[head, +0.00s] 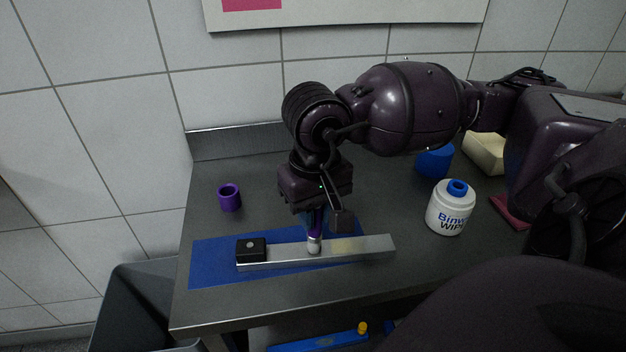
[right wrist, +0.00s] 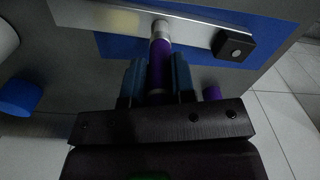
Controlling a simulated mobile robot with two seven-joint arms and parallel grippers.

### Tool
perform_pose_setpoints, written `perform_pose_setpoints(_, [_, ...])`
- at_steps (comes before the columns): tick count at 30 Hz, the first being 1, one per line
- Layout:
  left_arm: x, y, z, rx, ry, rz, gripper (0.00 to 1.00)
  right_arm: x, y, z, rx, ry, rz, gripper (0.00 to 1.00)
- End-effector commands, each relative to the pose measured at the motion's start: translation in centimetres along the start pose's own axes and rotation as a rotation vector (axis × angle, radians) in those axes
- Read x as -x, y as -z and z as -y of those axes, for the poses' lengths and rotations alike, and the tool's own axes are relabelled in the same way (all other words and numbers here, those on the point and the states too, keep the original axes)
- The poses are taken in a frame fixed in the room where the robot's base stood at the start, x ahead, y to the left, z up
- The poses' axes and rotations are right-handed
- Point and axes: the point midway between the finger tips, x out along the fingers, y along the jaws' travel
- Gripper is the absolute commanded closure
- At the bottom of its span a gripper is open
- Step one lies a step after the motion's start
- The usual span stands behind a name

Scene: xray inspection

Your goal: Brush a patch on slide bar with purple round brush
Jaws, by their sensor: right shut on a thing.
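The slide bar (head: 355,248) is a long silver metal bar with a black block (head: 251,249) near its left end. It lies on a blue mat (head: 210,267) on the table. My right gripper (head: 318,212) is shut on the purple round brush (head: 315,238), which points down with its pale tip at the bar's middle. In the right wrist view the brush (right wrist: 160,65) is between the blue fingers, its tip at the bar (right wrist: 110,14). I cannot tell whether the tip touches. A yellowish patch shows on the bar right of the brush. My left gripper is out of view.
A purple cup (head: 229,197) stands behind the mat at the left. A white wipes tub (head: 449,212) with a blue top, a blue container (head: 434,162) and a cream block (head: 485,152) stand at the right. The table's front left is clear.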

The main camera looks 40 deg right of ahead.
Motion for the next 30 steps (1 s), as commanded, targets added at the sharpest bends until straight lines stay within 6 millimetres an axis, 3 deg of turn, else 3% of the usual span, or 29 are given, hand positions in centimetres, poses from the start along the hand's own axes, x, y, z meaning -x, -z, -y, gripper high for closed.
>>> perform_pose_setpoints(1, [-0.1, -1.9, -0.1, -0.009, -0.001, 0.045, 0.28, -0.5, 0.0, -0.3, -0.001, -0.004, 0.007, 1.0])
perform_pose_setpoints(30, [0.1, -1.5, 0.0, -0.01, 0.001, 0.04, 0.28, -0.7, -0.9, -2.4, -0.003, -0.009, 0.013, 1.0])
